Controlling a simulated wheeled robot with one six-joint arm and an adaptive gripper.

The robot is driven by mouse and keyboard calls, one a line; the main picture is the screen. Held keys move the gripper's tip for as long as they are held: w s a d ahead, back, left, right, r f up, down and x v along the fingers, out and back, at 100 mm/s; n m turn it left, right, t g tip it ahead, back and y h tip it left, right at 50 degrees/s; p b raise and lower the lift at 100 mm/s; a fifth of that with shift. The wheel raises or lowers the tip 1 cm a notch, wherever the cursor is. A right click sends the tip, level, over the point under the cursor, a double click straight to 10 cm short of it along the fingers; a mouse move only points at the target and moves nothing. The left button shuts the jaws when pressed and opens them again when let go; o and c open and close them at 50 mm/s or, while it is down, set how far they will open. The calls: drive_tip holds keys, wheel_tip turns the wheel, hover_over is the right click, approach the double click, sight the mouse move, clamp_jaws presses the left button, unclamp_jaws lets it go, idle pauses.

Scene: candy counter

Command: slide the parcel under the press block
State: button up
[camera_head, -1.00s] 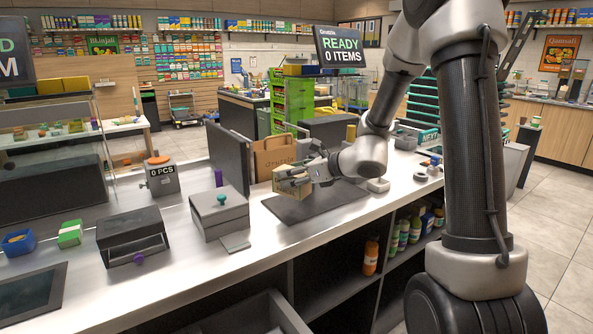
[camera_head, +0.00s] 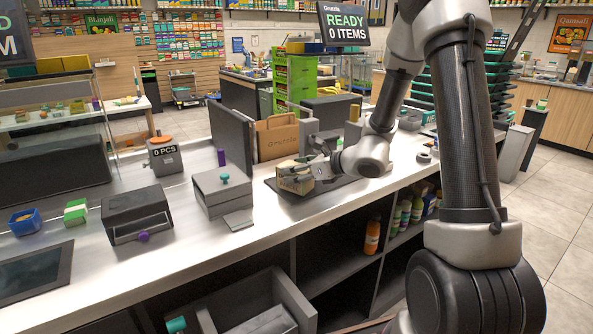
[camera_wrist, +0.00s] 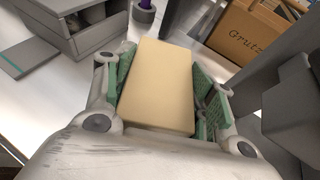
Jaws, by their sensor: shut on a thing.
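My gripper (camera_head: 298,176) is shut on the parcel, a tan block-shaped box (camera_wrist: 160,85) held between green-padded fingers in the wrist view. In the head view the parcel (camera_head: 293,182) is low over the left part of a dark flat plate (camera_head: 312,206); whether it touches the plate is unclear. A grey block on an upright (camera_wrist: 292,105), which looks like the press block, is to the right of the parcel in the wrist view. A grey upright (camera_head: 309,130) shows behind my gripper in the head view. The parcel is beside the grey block, not under it.
A brown paper bag (camera_head: 277,138) and a dark panel (camera_head: 231,145) stand behind. A grey box with a teal knob (camera_head: 222,193) is to the left, and a dark box with a purple knob (camera_head: 136,213) further left. The counter's front edge is near.

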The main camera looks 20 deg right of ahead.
drive_tip(key=shift+f, duration=0.55)
drive_tip(key=o, duration=1.3)
drive_tip(key=v, duration=1.2)
